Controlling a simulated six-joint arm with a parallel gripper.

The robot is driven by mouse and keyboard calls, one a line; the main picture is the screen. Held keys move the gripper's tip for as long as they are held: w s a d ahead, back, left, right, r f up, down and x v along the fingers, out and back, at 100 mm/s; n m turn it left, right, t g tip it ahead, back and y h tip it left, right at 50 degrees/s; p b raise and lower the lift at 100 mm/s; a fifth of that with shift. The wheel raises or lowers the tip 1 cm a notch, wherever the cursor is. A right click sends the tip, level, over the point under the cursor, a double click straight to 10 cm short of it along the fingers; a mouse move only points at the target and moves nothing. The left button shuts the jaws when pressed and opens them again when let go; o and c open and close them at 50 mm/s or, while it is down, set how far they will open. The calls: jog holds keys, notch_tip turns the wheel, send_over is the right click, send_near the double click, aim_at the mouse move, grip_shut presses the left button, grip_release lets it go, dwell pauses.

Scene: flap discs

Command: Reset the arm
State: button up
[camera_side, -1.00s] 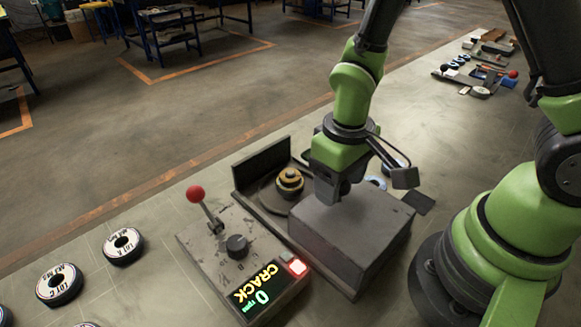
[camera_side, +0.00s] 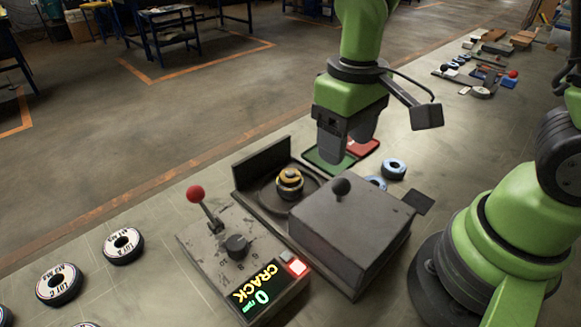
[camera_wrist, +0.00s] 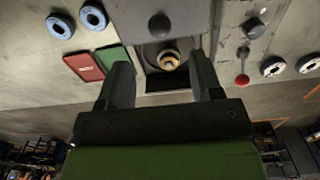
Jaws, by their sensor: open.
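My gripper (camera_side: 346,148) is raised in the air behind the grey machine box (camera_side: 345,235), above the green and red trays. It is open and empty; in the wrist view the two fingers (camera_wrist: 162,82) stand well apart with nothing between them. A black knob (camera_side: 341,187) stands on top of the grey box. A round spindle with a brass-coloured hub (camera_side: 290,182) sits beside the box, in front of a dark upright guard. The hub also shows between the fingers in the wrist view (camera_wrist: 168,60).
A control panel (camera_side: 230,245) has a red-balled lever (camera_side: 195,193) and a screen reading "CRACK 0". Labelled discs (camera_side: 123,245) lie at left. Blue discs (camera_side: 394,169) lie right of the green tray (camera_side: 325,158) and red tray (camera_side: 362,148).

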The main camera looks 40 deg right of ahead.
dwell(0.3)
jog(key=s+d+r+m+t+y, duration=0.1)
jog(key=s+r+m+t, duration=0.1)
jog(key=r, duration=0.4)
jog(key=s+d+r+m+t+y, duration=0.1)
jog(key=s+r+m+t, duration=0.1)
jog(key=s+r+t, duration=0.3)
jog(key=v, duration=0.3)
